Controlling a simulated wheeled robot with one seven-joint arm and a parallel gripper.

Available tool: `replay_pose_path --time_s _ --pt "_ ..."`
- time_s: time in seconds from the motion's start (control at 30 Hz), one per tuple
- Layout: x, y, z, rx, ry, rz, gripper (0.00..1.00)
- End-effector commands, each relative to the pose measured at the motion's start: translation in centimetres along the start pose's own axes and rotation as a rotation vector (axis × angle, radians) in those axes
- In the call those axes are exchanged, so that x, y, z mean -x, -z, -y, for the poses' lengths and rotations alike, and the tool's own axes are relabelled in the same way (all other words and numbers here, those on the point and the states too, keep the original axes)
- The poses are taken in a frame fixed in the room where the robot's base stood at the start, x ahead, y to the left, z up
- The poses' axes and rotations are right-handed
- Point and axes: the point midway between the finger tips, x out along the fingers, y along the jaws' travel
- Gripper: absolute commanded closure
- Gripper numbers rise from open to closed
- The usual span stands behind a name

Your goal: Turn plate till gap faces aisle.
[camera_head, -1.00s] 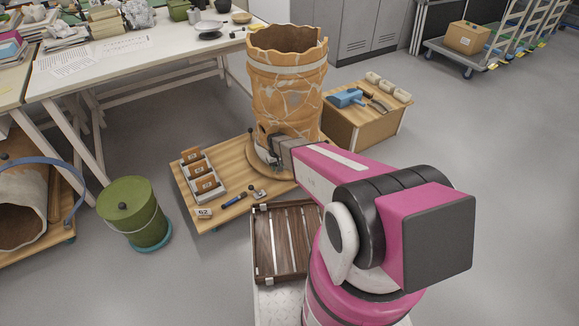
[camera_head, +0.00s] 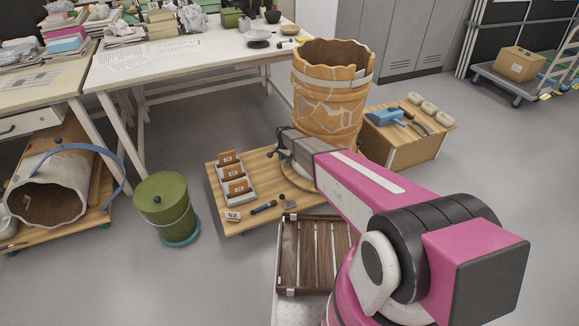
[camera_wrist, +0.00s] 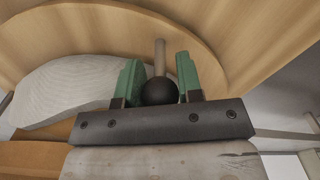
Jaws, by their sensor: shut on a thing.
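The plate (camera_head: 296,177) is a round wooden turntable on a low wooden platform. A tall orange pot (camera_head: 325,112) with pale mends and a jagged rim stands on it. My gripper (camera_head: 278,148) is low at the pot's left, over the plate's left side. In the wrist view, its green fingers (camera_wrist: 158,85) are shut around a black ball knob (camera_wrist: 158,92) on a short peg, with the plate's curved edge behind. My wrist and arm cover part of the plate and pot base. I cannot make out a clear gap in the pot's visible side.
A tray of labelled sherds (camera_head: 234,180) and small tools (camera_head: 263,208) lie on the platform's left. A slatted crate (camera_head: 315,255) stands in front. A green bucket (camera_head: 165,208) is left, and a wooden box (camera_head: 408,140) with tools is right. Open floor lies at right.

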Motion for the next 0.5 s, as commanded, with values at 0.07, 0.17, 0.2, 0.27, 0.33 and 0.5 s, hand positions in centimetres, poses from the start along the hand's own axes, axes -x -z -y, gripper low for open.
replay_pose_path --time_s 0.07,0.17,0.2,0.27,0.33,0.5 --pt "-0.1 1.1 1.4 -0.058 0.002 -0.002 1.00" --pt "-0.1 2.1 2.5 -0.126 0.002 -0.002 1.00" --pt "-0.1 2.4 2.8 -0.149 0.002 -0.002 1.00" --pt "0.0 2.9 3.3 -0.181 0.002 -0.002 1.00" --pt "0.0 3.4 3.7 -0.213 0.001 -0.001 1.00" --pt "0.0 4.2 4.3 -0.266 0.001 -0.001 1.00"
